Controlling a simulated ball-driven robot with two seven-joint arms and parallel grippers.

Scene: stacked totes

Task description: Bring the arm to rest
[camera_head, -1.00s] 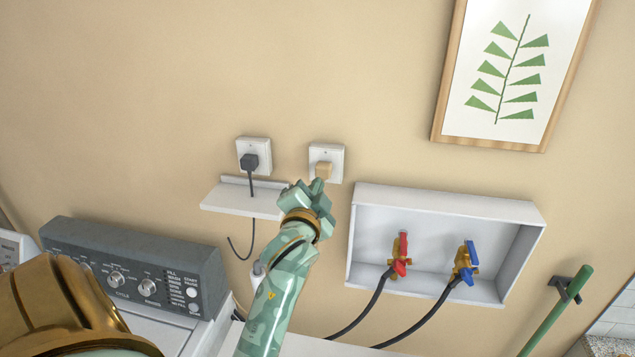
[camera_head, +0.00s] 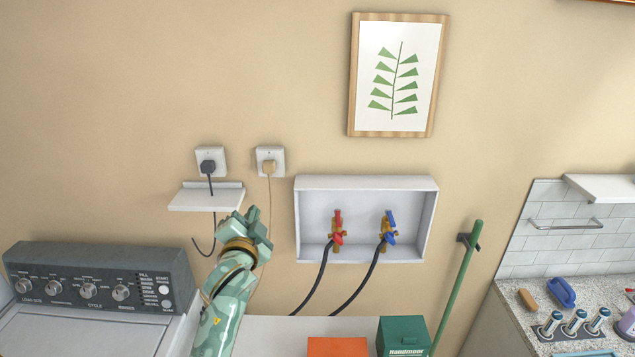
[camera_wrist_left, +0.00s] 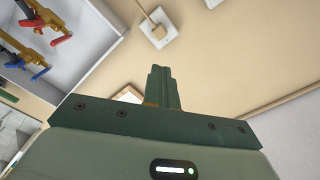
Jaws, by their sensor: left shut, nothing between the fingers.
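My left arm comes up from the bottom of the head view, and its green left gripper (camera_head: 253,218) is in front of the wall, below the right outlet and left of the valve box. Its fingers are together with nothing between them. The left wrist view also shows the closed fingers (camera_wrist_left: 159,85), apart from the wall. A tan plug (camera_head: 268,167) sits in the right outlet (camera_head: 278,153), its cord running down behind the gripper. My right gripper does not show.
A white shelf (camera_head: 190,197) is left of the gripper, under an outlet with a black plug (camera_head: 208,166). The valve box (camera_head: 431,220) holds red and blue taps. A washer panel (camera_head: 100,276) is lower left. A green box (camera_head: 401,335) and a green pole (camera_head: 459,285) are right.

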